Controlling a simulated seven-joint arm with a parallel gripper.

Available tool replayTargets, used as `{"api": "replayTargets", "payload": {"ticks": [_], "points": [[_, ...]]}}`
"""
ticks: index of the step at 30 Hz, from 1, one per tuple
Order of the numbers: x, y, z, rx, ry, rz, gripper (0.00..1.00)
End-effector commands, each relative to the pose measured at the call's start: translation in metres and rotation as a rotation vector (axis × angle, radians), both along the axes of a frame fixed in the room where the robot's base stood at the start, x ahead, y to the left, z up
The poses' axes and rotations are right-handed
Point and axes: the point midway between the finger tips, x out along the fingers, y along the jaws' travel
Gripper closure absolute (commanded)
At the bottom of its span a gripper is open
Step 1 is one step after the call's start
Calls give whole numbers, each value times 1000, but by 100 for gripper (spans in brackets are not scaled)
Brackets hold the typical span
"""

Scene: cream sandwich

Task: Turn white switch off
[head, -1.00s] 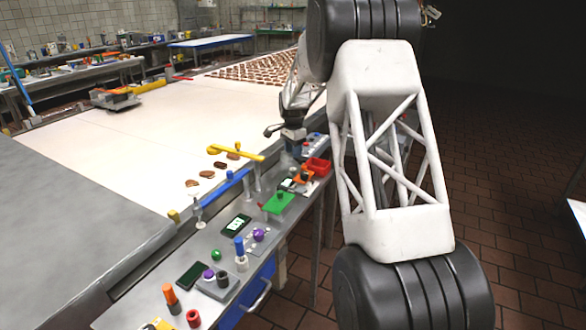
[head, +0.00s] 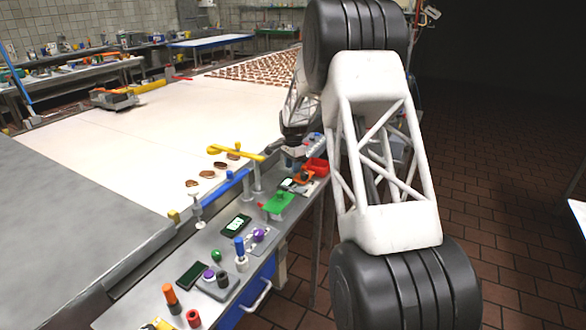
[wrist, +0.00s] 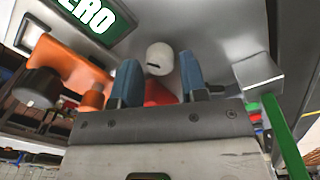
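A white rounded knob (wrist: 159,55), which looks like the white switch, stands on a grey metal panel in the wrist view. My gripper (wrist: 158,68) has its two blue fingers apart, one on each side of the knob in the picture. The knob appears just beyond the fingertips, and I cannot tell whether either finger touches it. In the head view my gripper (head: 294,157) is small and low over the far part of the control bench. The white switch cannot be made out there.
A red part (wrist: 158,93) shows between the fingers. An orange block (wrist: 62,68) is left and a pale square post (wrist: 250,72) right.

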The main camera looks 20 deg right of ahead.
Motion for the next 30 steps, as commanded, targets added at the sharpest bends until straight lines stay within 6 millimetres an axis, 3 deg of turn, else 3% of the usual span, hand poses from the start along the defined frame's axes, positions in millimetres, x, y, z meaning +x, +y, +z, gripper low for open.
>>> {"api": "replayTargets", "payload": {"ticks": [14, 21, 30], "points": [[0, 0, -11, 0, 0, 0, 60], [0, 0, -11, 0, 0, 0, 94], [0, 0, -11, 0, 0, 23, 94]]}}
